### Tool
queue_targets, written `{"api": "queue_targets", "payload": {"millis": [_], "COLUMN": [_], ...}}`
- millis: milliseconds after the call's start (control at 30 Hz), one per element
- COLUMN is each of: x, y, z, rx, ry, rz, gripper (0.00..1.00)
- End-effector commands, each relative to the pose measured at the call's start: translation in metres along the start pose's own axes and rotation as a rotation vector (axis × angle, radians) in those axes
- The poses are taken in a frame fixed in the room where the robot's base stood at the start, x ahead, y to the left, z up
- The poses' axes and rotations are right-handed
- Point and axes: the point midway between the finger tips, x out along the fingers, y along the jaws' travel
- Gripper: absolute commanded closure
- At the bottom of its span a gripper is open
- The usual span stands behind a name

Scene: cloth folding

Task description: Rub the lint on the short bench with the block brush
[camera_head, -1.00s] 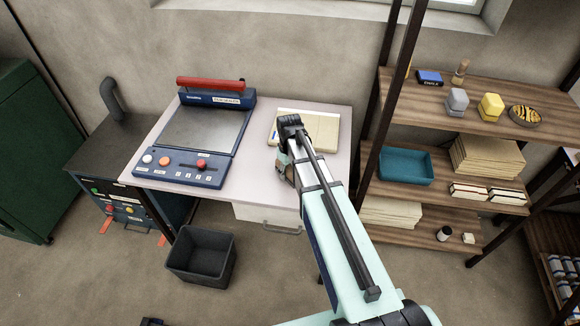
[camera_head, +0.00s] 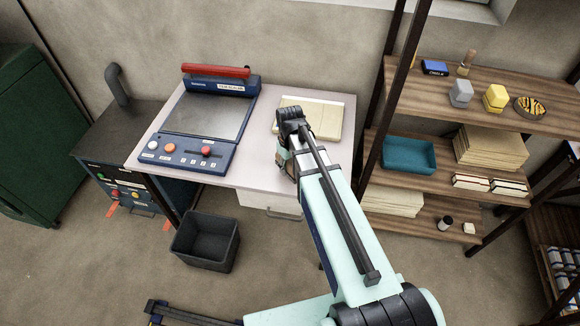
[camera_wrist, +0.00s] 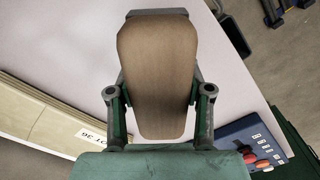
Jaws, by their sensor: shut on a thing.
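My gripper (camera_wrist: 158,92) is shut on the block brush (camera_wrist: 158,70), a rounded brown wooden block, in the wrist view. Its back faces the wrist camera, so any bristles are hidden. The pale-topped short bench (camera_head: 255,160) stands against the wall in the head view; its top also shows in the wrist view (camera_wrist: 65,50). In the head view my arm covers most of my gripper and the brush, at the bench's right front part. I cannot tell whether the brush touches the bench top. I cannot make out any lint.
A blue sealing machine (camera_head: 205,115) with a red bar takes up the bench's left part. A cream-coloured stack (camera_head: 322,115) lies at its back right. A dark bin (camera_head: 205,240) stands on the floor in front. A wooden shelf rack (camera_head: 425,90) stands to the right.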

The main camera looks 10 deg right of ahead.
Motion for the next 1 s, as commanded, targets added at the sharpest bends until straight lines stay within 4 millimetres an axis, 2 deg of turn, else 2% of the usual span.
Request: {"api": "queue_targets", "payload": {"millis": [33, 433, 1000], "x": [-0.008, -0.042, -0.044], "y": [0.0, 0.0, 0.0], "z": [0.0, 0.0, 0.0], "rx": [0.0, 0.0, 0.0], "ry": [0.0, 0.001, 0.0], "rz": [0.0, 0.0, 0.0], "gripper": [0.94, 0.94, 0.94]}}
